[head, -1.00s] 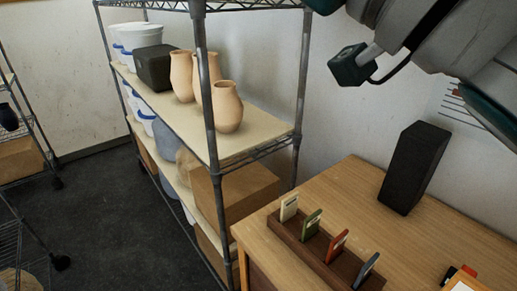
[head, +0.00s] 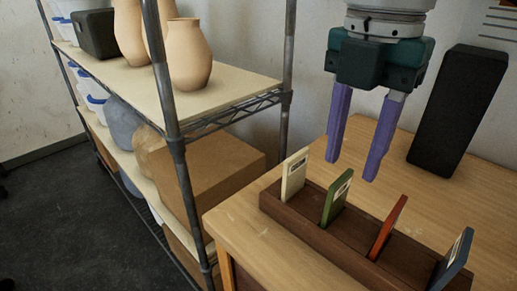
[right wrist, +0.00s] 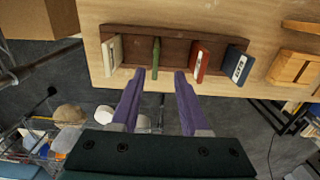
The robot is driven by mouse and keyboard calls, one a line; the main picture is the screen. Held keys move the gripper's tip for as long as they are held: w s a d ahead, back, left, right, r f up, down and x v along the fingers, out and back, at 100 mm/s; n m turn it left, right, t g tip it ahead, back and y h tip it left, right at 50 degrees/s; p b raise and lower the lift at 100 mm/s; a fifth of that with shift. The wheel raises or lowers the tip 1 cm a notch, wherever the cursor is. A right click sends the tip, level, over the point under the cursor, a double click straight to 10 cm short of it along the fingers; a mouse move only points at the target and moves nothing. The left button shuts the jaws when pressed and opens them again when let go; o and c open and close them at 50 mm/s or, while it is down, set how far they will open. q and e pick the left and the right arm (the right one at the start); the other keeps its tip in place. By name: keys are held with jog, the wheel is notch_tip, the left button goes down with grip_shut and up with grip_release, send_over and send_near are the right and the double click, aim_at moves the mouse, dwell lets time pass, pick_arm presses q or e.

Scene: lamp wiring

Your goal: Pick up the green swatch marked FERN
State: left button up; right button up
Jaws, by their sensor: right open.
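The green swatch (head: 336,197) stands upright, leaning a little, in a slot of the dark wooden rack (head: 352,232). Its label is too small to read. In the right wrist view the green swatch (right wrist: 156,58) shows edge-on, between the lines of my two fingers and beyond their tips. My right gripper (head: 352,170) has purple fingers, points down, and is open and empty above and behind the rack. It also shows in the right wrist view (right wrist: 158,75). My left gripper is in neither current view.
A cream swatch (head: 294,174) stands left of the green one; a red swatch (head: 387,228) and a blue swatch (head: 452,260) stand to its right. A black box-like block (head: 458,110) stands on the table (head: 240,222). A wire shelf with vases (head: 188,55) is at left.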

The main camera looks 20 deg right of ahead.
aim_at(342, 178)
jog(key=shift+f, duration=0.95)
jog(key=shift+w+d+f+p, duration=0.1)
jog(key=shift+f+p, duration=0.1)
jog(key=shift+f, duration=0.7)
jog(key=shift+w+a+f+p, duration=0.15)
jog(key=shift+f+p, duration=0.1)
jog(key=shift+f, duration=0.7)
jog(key=shift+w+d+f+p, duration=0.1)
jog(key=shift+d+f+p, duration=0.1)
jog(key=shift+f, duration=0.7)
grip_shut()
